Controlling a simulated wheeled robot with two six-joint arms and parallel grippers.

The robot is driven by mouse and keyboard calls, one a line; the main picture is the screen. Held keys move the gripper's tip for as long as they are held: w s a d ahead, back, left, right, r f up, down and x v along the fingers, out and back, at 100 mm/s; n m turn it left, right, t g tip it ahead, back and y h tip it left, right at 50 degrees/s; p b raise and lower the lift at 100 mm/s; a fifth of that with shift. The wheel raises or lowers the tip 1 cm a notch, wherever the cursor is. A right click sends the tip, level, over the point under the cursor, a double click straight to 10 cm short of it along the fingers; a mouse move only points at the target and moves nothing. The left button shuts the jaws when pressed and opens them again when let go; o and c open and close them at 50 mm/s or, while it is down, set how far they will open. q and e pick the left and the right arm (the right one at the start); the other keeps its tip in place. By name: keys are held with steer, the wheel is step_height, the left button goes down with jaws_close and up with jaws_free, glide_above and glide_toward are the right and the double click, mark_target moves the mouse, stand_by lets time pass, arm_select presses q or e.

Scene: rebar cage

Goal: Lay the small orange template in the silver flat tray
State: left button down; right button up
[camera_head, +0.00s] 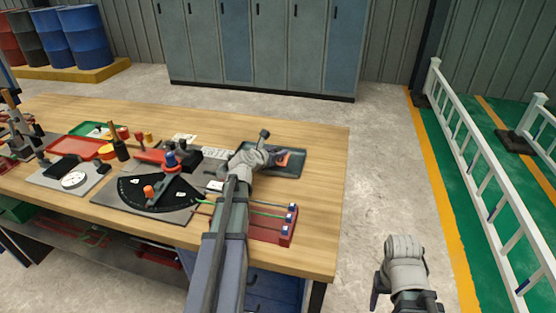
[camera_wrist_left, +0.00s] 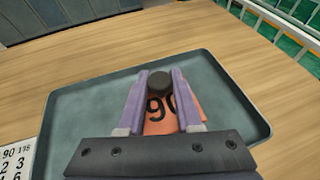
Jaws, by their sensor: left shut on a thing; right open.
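The small orange template (camera_head: 285,158) is at the far right of the workbench, over the silver flat tray (camera_head: 295,170). In the left wrist view the orange template (camera_wrist_left: 160,127) shows part of a black "90" and a dark round knob, with the flat tray (camera_wrist_left: 85,108) beneath it. My left gripper (camera_head: 270,154) is shut on the template; its purple fingers (camera_wrist_left: 159,88) flank the knob. I cannot tell whether the template touches the tray floor. My right gripper (camera_head: 402,285) is open and empty, off the bench at the lower right.
A black protractor-like plate (camera_head: 155,192) and a red rack with rods (camera_head: 280,226) lie left of and in front of the tray. A printed number card (camera_wrist_left: 14,160) lies beside it. The wooden bench (camera_head: 325,165) is clear to the tray's right.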

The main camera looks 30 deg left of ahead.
arm_select(q)
steer(key=shift+f, duration=0.35)
arm_select(e)
steer(key=shift+f, duration=0.4)
